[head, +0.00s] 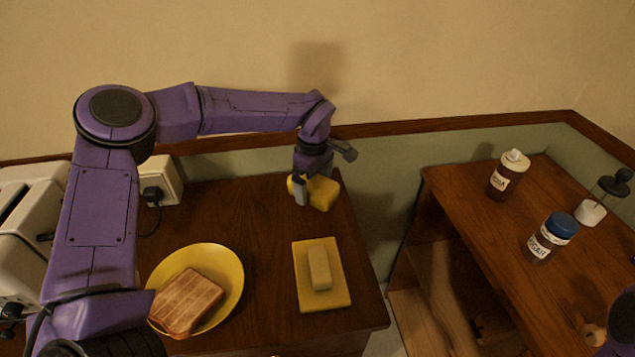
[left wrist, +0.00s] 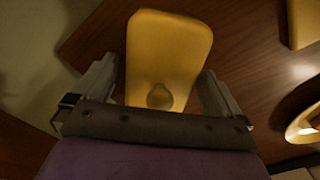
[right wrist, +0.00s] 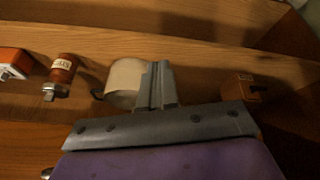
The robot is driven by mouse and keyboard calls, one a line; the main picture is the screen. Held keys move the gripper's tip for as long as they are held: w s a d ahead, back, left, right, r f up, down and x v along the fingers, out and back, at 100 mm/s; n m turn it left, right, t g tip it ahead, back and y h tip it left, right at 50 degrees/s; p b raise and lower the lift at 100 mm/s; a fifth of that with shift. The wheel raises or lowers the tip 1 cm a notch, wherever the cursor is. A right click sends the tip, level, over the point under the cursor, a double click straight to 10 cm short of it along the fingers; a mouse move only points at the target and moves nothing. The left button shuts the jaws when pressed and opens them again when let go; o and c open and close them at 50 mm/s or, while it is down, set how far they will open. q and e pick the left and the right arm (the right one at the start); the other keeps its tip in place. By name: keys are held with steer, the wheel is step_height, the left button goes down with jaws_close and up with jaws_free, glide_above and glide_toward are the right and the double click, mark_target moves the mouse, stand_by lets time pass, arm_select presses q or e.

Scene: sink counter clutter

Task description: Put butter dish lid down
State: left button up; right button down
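The yellow butter dish lid (head: 323,193) is at the back of the left wooden counter, at my left gripper (head: 308,190). In the left wrist view the lid (left wrist: 168,50) and its round knob (left wrist: 160,97) lie between the spread fingers of my left gripper (left wrist: 158,88), with no clear grip. Whether the lid rests fully on the counter is partly hidden. The yellow butter dish base (head: 340,290) holds a pale butter block (head: 319,267) and lies uncovered nearer the front. My right gripper (right wrist: 158,85) has its fingers together, with nothing visible between them.
A yellow plate (head: 232,275) with toast (head: 187,302) is left of the base. A toaster (head: 30,215) stands far left. A gap separates the right counter (head: 470,220), which holds a brown bottle (head: 505,178) and a blue-capped jar (head: 550,238). Counter between lid and base is clear.

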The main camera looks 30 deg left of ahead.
arm_select(q)
steer(key=shift+r, duration=0.1)
step_height(320, 180, up, 12)
steer(key=shift+r, duration=0.15)
stand_by(0.6)
